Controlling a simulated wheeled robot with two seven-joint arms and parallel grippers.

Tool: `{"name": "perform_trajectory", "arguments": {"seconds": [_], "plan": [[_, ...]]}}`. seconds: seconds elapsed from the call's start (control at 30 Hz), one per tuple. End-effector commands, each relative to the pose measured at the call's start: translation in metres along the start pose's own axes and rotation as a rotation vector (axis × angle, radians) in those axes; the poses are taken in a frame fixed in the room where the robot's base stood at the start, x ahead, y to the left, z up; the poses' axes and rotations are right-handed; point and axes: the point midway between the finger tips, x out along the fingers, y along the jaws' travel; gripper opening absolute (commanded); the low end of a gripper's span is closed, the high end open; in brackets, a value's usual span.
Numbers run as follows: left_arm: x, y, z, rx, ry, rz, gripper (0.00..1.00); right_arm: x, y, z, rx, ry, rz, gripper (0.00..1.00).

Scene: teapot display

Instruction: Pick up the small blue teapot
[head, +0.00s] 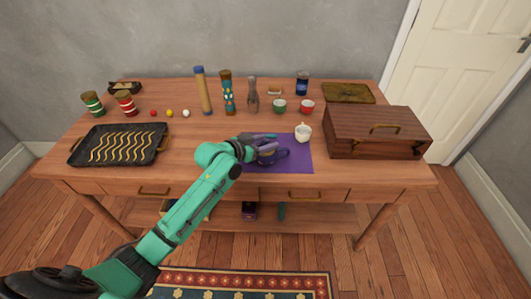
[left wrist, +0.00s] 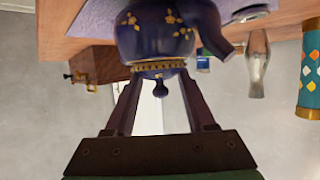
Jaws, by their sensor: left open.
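The small blue teapot (head: 268,157) stands on the purple mat (head: 301,166) near the front middle of the table. It is dark blue with gold flowers in the left wrist view (left wrist: 160,38), which shows the scene upside down. Its lid knob and a gold band point toward my gripper there. My left gripper (head: 263,143) is open at the teapot's upper part and partly hides it. In the wrist view its two fingers (left wrist: 158,82) reach to either side of the lid area; I cannot tell whether they touch it. My right gripper is not in view.
A small white jug (head: 303,132) stands right of the teapot on the mat. A wooden chest (head: 372,137) is at the right, a black tray (head: 118,146) at the left. Tall cylinders (head: 228,92), cups (head: 280,106) and small balls (head: 169,113) stand behind.

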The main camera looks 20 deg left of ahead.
Motion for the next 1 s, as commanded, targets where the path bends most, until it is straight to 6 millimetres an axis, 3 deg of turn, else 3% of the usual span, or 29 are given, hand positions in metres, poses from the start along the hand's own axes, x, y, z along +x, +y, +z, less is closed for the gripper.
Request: {"name": "perform_trajectory", "arguments": {"seconds": [0.1, 0.23, 1.0], "plan": [[-0.0005, -0.0002, 0.0002, 0.0, 0.0, 0.0, 0.51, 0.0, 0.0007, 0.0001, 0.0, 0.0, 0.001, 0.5], [-0.0008, -0.0003, 0.0003, 0.0, 0.0, -0.001, 0.02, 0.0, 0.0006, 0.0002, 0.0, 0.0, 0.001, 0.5], [-0.001, -0.0002, 0.0007, -0.001, -0.001, 0.0, 0.0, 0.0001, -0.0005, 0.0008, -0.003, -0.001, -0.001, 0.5]]}}
